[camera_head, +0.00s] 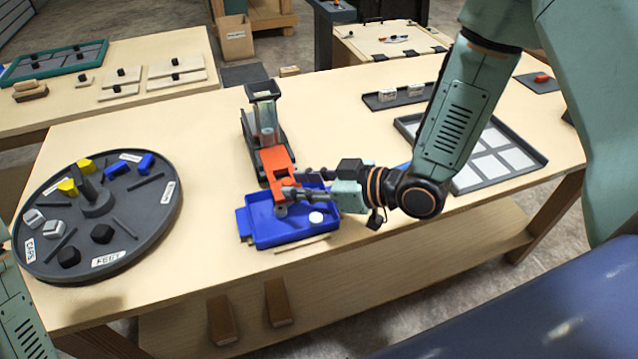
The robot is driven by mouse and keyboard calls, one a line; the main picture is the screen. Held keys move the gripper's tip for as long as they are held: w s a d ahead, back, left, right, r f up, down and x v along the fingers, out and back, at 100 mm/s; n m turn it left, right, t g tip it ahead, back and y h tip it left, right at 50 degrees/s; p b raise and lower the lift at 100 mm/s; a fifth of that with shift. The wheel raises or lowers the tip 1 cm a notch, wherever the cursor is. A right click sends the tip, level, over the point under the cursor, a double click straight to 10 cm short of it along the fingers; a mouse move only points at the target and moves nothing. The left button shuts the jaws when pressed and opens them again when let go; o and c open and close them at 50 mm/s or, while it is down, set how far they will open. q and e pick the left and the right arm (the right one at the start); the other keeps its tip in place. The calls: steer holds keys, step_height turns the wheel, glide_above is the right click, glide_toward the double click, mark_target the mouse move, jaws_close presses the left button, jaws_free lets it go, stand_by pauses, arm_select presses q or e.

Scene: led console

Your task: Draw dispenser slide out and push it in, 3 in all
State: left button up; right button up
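The dispenser (263,113) stands upright at the table's middle, with a clear tube on a dark base. Its orange slide (275,163) reaches out from the base toward the near edge, over the blue tray (262,236). My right gripper (291,183) comes in from the right, its two fingers on either side of the slide's near end and seemingly shut on it. The fingers partly hide that end. A grey round piece (281,211) shows just below the fingertips. A white round piece (316,217) lies in the tray. My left gripper is out of view.
A dark round turntable (150,215) with yellow, blue, grey and black pieces takes up the table's left. A dark tray with white squares (498,163) and a narrow tray (403,97) lie to the right. A thin wooden strip (302,244) lies before the blue tray.

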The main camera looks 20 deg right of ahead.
steer(key=v, duration=0.7)
steer(key=shift+s, duration=0.2)
steer(key=shift+a, duration=0.1)
stand_by(0.6)
steer(key=shift+w+f, duration=0.1)
steer(key=shift+c, duration=0.2)
